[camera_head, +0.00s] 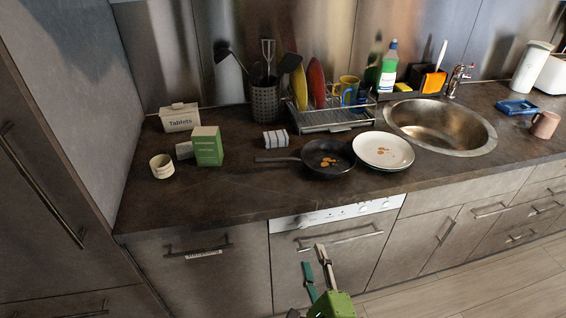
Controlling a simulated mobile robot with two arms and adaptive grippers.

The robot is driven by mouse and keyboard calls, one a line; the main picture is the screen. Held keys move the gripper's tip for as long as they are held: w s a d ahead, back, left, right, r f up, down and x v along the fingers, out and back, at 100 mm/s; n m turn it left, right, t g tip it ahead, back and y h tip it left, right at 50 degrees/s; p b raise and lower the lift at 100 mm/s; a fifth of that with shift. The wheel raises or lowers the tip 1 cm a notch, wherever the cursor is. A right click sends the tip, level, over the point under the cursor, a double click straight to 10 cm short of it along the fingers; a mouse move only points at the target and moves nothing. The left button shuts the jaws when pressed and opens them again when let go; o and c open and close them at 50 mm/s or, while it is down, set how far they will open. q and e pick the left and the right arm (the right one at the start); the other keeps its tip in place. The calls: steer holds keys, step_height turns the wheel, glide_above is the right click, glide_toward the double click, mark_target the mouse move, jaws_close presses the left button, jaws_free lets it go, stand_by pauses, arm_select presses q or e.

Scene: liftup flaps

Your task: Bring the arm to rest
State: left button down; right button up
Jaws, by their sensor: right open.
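My right gripper (315,257) shows at the bottom centre, with a green body and two long fingers, one teal and one pale. The fingers are apart, and I see nothing held between them. It is in front of the dishwasher front (358,259), with its fingertips just below and left of the dishwasher's bar handle (345,238) in the picture. I cannot tell how far it is from the front. The flap and doors in view look shut. My left gripper is not in view.
The dark counter (220,196) holds a black pan (311,168), a white plate (383,150), a dish rack (335,116), a green box (208,146), and a sink (440,125). A tall cabinet (45,190) stands at left. Wooden floor (480,290) is clear at lower right.

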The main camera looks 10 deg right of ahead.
steer(key=s+a+f+n+g+y, duration=0.1)
steer(key=s+f+n+g, duration=0.45)
steer(key=f, duration=0.85)
steer(key=s+a+f+n+g+y, duration=0.1)
steer(key=s+a+f+n+g, duration=0.1)
steer(key=s+f+n, duration=0.8)
steer(key=s+d+f+n+g+h, duration=0.1)
steer(key=s+d+f+n+g, duration=0.3)
steer(key=s+f, duration=0.6)
steer(key=s+d+f+n+g, duration=0.4)
steer(key=s+d+f+n, duration=0.2)
steer(key=s+f, duration=0.5)
steer(key=shift+s+f+n+h, duration=0.15)
steer(key=shift+s+n+h, duration=0.25)
steer(key=shift+s, duration=0.85)
